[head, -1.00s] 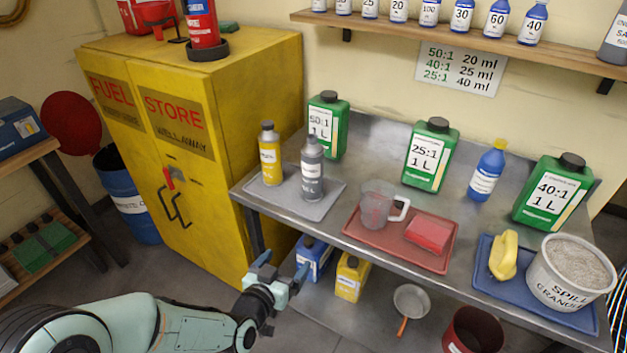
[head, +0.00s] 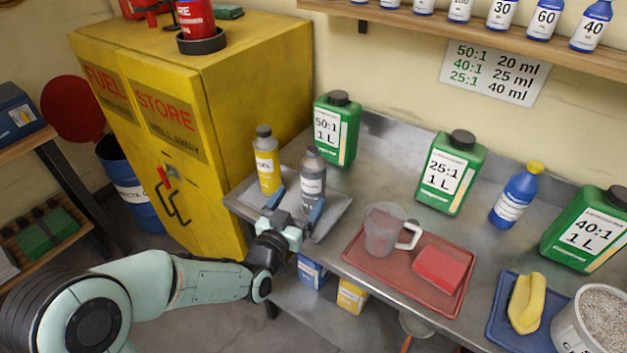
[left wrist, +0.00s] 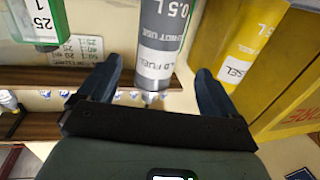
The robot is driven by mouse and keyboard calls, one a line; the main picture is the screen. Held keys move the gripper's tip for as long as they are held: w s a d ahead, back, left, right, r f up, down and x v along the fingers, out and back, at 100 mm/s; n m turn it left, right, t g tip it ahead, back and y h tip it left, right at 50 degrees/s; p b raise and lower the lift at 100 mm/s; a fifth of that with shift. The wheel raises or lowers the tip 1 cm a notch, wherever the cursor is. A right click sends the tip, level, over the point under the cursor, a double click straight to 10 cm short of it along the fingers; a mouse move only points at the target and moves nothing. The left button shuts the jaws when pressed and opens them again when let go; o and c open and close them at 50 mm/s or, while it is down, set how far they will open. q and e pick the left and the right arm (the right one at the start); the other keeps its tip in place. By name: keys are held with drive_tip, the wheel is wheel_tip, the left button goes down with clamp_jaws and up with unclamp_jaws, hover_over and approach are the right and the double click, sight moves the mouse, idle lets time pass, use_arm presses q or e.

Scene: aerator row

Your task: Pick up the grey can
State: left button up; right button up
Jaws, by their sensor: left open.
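The grey can (head: 312,178) stands upright on a grey mat (head: 337,214) at the left end of the metal bench, with a yellow can (head: 267,162) close to its left. My left gripper (head: 294,203) is open in front of the grey can, its fingers pointing towards it and hiding its lower part. In the left wrist view, the grey can (left wrist: 160,45) shows between the open fingers (left wrist: 155,92), apart from both. The yellow can (left wrist: 240,45) is beyond the finger on the right. My right gripper is not in view.
A green 50:1 bottle (head: 337,130) stands behind the grey can. A red tray (head: 362,262) with a clear jug (head: 384,228) and a red block (head: 438,268) is to the right. The yellow fuel cabinet (head: 230,95) rises at the left.

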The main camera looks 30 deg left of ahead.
sight(308, 186)
use_arm(q)
drive_tip(key=shift+w+a, duration=0.15)
drive_tip(key=shift+w, duration=1.05)
drive_tip(key=w+p, duration=0.1)
drive_tip(key=w, duration=0.4)
drive_tip(key=shift+w+a+r, duration=0.1)
drive_tip(key=shift+r, duration=0.05)
drive_tip(key=c, duration=1.1)
drive_tip(key=shift+r, duration=0.3)
